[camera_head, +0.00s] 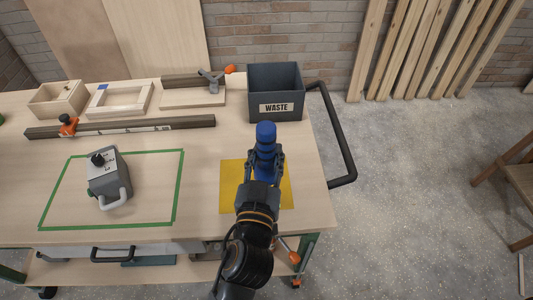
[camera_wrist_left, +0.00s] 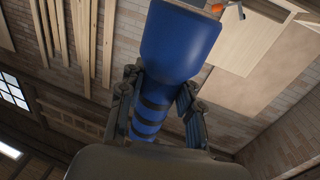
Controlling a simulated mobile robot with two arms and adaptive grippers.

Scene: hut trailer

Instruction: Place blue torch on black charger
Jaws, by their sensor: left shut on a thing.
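The blue torch (camera_head: 265,135) is held in my left gripper (camera_head: 264,158), above or over the far part of the yellow square on the workbench. Its wide blue head points up and away from the gripper. In the left wrist view the torch (camera_wrist_left: 180,45) fills the middle, its dark-banded handle between the two fingers (camera_wrist_left: 160,105), which are closed on it. A grey device with a black round part on top and a pale handle (camera_head: 110,180) stands inside the green outline; I cannot tell whether it is the black charger. My right gripper is not in view.
The yellow square (camera_head: 230,187) lies under my arm. A long clamp (camera_head: 150,124), a wooden box (camera_head: 57,104) and a frame (camera_head: 118,105) lie at the back. The green outline (camera_head: 182,170) has bare wood around the device.

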